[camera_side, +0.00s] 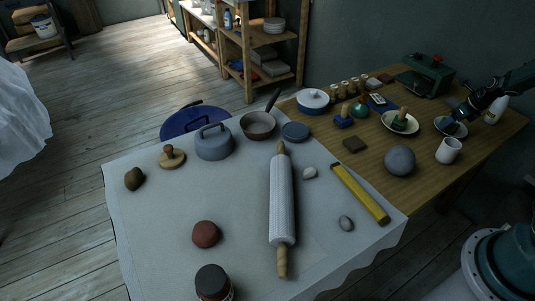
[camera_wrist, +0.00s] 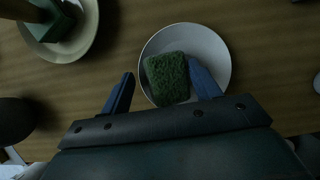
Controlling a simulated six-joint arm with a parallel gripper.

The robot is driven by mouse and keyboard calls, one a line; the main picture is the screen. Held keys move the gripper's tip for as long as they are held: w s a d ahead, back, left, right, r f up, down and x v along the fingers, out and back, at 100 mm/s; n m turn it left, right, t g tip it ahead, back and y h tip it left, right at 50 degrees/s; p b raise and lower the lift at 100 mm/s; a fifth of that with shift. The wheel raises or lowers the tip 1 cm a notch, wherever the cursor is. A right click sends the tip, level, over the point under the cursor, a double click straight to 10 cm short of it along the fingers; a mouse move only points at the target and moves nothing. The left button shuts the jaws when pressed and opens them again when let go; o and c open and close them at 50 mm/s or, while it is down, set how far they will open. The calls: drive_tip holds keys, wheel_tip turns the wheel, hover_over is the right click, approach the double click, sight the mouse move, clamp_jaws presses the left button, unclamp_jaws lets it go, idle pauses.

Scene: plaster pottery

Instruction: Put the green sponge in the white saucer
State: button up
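The green sponge (camera_wrist: 167,79) shows in the wrist view as a rough dark-green block over the left part of the white saucer (camera_wrist: 213,52), apparently resting in it. My gripper (camera_wrist: 160,67) has its two blue fingers spread on either side of the sponge. A clear gap shows at the left finger; the right finger is close to the sponge, and I cannot tell whether it touches. In the side view my gripper (camera_side: 450,124) is low over the saucer (camera_side: 440,131) at the right of the wooden table, and the sponge is hidden or too small to tell.
A second pale dish (camera_side: 387,124) to the left holds a green block with a wooden handle (camera_side: 400,117). A white mug (camera_side: 448,151) and grey ball (camera_side: 400,161) stand in front. A white bottle (camera_side: 496,108) stands behind my gripper. Bare wood (camera_side: 430,180) lies at the front.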

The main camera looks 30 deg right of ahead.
drive_tip(key=shift+r, duration=0.15)
drive_tip(key=shift+r, duration=0.5)
drive_tip(key=shift+v, duration=3.6)
